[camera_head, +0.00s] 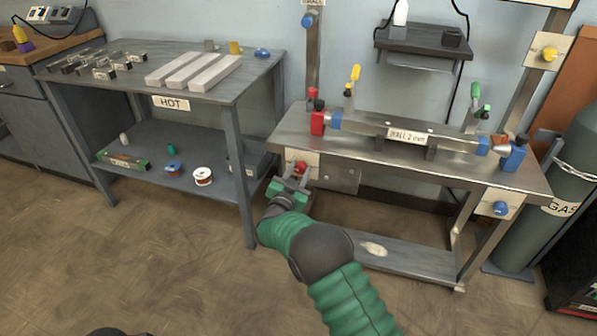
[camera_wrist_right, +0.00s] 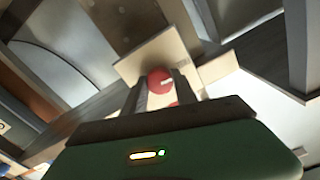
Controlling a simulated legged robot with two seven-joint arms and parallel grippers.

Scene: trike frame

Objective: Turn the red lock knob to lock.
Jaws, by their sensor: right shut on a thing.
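The red lock knob (camera_head: 301,167) sits on a pale plate at the front left of the metal workbench. In the right wrist view the red knob (camera_wrist_right: 159,80) shows round with a small white mark, in front of its beige plate (camera_wrist_right: 135,62). My right gripper (camera_head: 294,178) reaches it from the front. Its two fingers (camera_wrist_right: 158,90) lie on either side of the knob and are shut on it. More red shows between the fingers, below the knob's face. My left gripper does not show in the head view.
The workbench (camera_head: 365,140) carries a clamped bar labelled "WALL 2 mm". A blue knob (camera_head: 501,208) sits on its right front plate and a yellow knob (camera_head: 550,54) on the post. A table marked HOT (camera_head: 170,103) stands left; a green gas cylinder (camera_head: 545,200) stands right.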

